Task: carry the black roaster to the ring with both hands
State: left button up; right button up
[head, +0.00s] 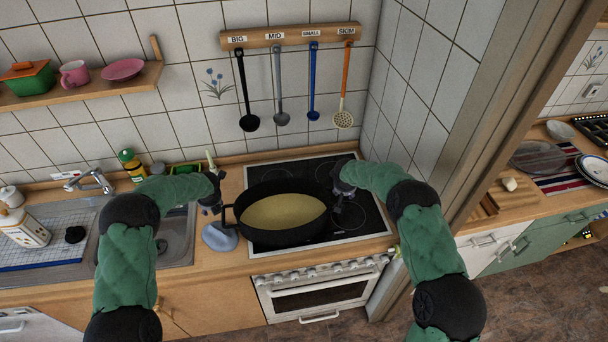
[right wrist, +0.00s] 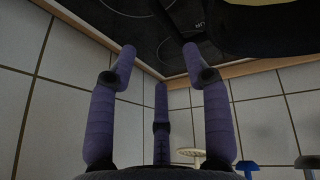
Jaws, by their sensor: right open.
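The black roaster (head: 283,237), with a yellowish inside, sits upright on the left part of the black hob (head: 372,222). Its left loop handle (head: 228,217) sticks out past the hob's left edge. Hob rings show at the right, one at the front (head: 350,217) and one at the back. My left gripper (head: 214,195) is just above the left handle; its finger opening is unclear. My right gripper (head: 340,191) is at the roaster's right side. In the right wrist view its fingers (right wrist: 159,51) are apart, with the dark handle (right wrist: 178,18) near and beyond the tips.
Ladles and a skimmer (head: 343,118) hang from a rail behind the hob. A sink (head: 175,240) and bottles are at the left. A grey-blue item (head: 219,237) lies left of the hob. A wooden partition (head: 480,130) stands at the right. The hob's right part is clear.

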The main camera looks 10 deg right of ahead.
jog(key=shift+v, duration=1.8)
jog(key=shift+s+d+r+p, duration=0.2)
jog(key=shift+s+d+r, duration=0.1)
jog(key=shift+d+r, duration=0.5)
jog(key=shift+s+d+r+p, duration=0.15)
jog(key=shift+s+d+r, duration=0.25)
jog(key=shift+d, duration=0.55)
jog(key=shift+w+r, duration=0.1)
